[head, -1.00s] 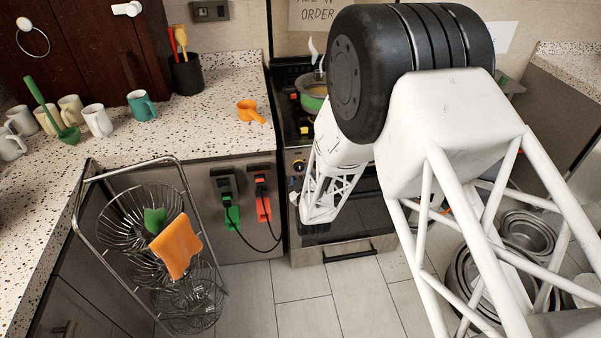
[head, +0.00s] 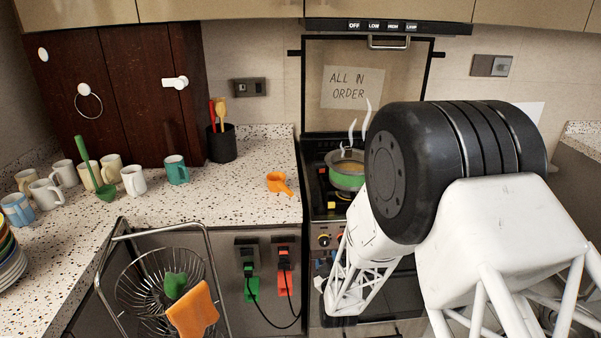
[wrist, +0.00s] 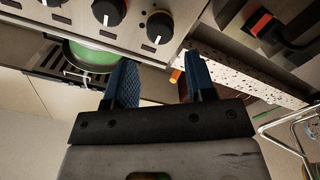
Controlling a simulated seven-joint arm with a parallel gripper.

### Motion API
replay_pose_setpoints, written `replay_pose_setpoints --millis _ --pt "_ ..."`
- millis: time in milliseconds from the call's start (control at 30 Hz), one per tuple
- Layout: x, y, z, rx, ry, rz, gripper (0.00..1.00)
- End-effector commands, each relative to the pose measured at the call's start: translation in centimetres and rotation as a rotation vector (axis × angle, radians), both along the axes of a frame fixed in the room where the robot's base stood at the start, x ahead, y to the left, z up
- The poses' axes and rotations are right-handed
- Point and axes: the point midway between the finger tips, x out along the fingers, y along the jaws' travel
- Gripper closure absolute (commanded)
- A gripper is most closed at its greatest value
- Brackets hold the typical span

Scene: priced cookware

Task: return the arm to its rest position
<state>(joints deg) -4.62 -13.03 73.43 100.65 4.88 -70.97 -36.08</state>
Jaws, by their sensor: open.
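My gripper (wrist: 160,80) shows in the wrist view with its two blue fingers apart and nothing held between them. It is in front of the stove's knob panel (wrist: 130,32), which fills the top of that view. In the head view my white arm reaches down in front of the stove (head: 322,212) on the right side.
A steaming green-banded pot (head: 347,179) stands on the stove.

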Motion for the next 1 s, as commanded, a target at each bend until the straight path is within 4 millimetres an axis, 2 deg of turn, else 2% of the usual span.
replay_pose_setpoints --millis 167,267,533,767,1000 --pt "0.4 -0.1 1.2 0.014 0.024 0.001 0.50" --pt "0.7 -0.1 2.6 0.033 0.062 0.001 0.50" --pt "0.7 -0.6 8.8 0.119 0.236 -0.003 0.50" --pt "-1.5 -1.1 14.5 0.202 0.414 -0.024 0.50" --pt "-5.9 -1.7 19.9 0.281 0.599 -0.064 0.50"
